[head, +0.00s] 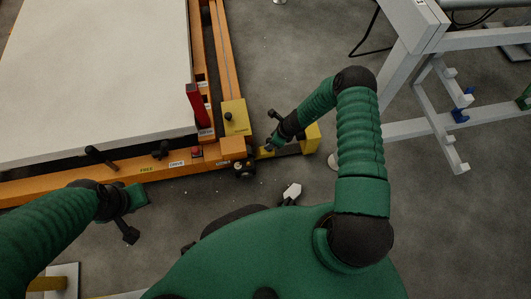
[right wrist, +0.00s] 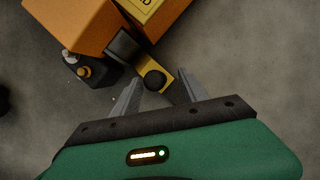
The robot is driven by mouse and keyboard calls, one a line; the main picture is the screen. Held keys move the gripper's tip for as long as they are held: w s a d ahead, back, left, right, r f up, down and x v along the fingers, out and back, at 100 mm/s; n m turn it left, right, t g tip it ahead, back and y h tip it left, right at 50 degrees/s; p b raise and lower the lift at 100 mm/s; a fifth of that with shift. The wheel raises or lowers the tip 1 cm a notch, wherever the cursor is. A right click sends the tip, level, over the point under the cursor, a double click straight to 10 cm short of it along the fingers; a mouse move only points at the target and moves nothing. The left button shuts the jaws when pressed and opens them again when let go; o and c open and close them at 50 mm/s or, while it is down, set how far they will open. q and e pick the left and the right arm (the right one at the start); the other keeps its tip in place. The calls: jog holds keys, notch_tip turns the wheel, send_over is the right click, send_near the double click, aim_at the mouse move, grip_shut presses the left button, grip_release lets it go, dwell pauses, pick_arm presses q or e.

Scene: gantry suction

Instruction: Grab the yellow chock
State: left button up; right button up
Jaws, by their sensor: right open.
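A yellow block (head: 313,137), which I take to be the chock, shows on the floor right of the orange frame's corner, partly behind my right forearm. In the right wrist view a yellow strip with a black round knob (right wrist: 155,80) lies between my right fingers; its lower part is hidden by the gripper. I cannot tell for sure that the strip and block are one piece. My right gripper (right wrist: 158,95) is open, with a finger on either side of the knob; contact cannot be told. My left gripper (head: 128,218) hangs empty near the orange beam; its jaw opening is unclear.
The orange frame (head: 120,176) carries a large white panel (head: 95,75). A grey metal stand (head: 405,60) is at right. Grey floor lies between.

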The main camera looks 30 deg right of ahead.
jog(key=b+x, duration=0.4)
jog(key=x, duration=0.1)
jog(key=shift+a+f, duration=0.15)
jog(key=shift+a, duration=0.25)
grip_shut()
